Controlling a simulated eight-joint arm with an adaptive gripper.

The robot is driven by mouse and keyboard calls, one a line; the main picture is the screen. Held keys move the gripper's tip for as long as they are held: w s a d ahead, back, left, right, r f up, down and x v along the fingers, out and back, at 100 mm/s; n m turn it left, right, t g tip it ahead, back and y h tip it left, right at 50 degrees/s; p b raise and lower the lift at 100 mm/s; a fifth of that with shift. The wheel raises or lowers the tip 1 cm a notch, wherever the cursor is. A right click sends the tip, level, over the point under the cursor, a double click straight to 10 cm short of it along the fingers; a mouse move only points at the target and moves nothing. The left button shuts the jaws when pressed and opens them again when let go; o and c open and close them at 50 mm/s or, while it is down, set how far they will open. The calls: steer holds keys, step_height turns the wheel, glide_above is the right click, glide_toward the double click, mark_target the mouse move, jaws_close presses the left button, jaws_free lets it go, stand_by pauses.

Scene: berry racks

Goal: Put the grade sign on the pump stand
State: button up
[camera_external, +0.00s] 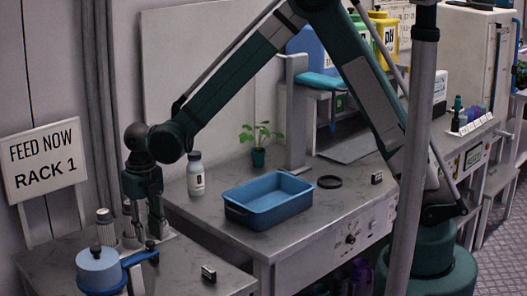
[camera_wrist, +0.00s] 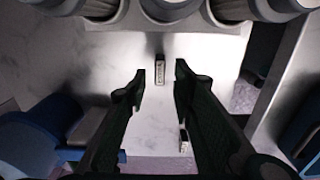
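Two small dark-framed signs with white faces stand on the near left table. One (camera_wrist: 160,70) is in the wrist view, at the gap between the fingertips; the other (camera_wrist: 184,140) is beside the right finger and also shows in the external view (camera_external: 208,273). I cannot read either, so I cannot tell which is the grade sign. My gripper (camera_external: 147,240) points down over this table; in the wrist view (camera_wrist: 161,72) its fingers are apart with nothing held. A blue-and-white pump-like unit (camera_external: 98,268) stands at the table's left; I cannot tell whether it is the pump stand.
White-capped cylinders (camera_external: 104,222) stand behind my gripper. On the adjoining bench are a blue tray (camera_external: 268,212), a white bottle (camera_external: 196,180), a potted plant (camera_external: 258,156), a black ring (camera_external: 329,182) and another small sign (camera_external: 376,178). A "FEED NOW RACK 1" board (camera_external: 45,165) stands left.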

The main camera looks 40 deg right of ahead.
steer(key=shift+r, duration=3)
steer(key=shift+d, duration=0.1)
steer(key=s+d+r+m+t, duration=0.1)
steer(key=s+d+r+m, duration=0.2)
steer(key=d+r+m, duration=0.4)
steer(key=s+d+r+m+t+y, duration=0.1)
steer(key=s+d+r+m, duration=0.3)
steer(key=d, duration=0.5)
steer(key=s+d+r+m+t, duration=0.1)
steer(key=d+r+m, duration=0.5)
steer(key=d+r, duration=0.15)
steer(key=s+d+m+t+h, duration=0.1)
steer(key=s+d+m+t, duration=0.3)
steer(key=s+d+m, duration=1.3)
steer(key=shift+s+d+r+m, duration=0.4)
steer(key=shift+d+m, duration=0.25)
steer(key=shift+m, duration=0.35)
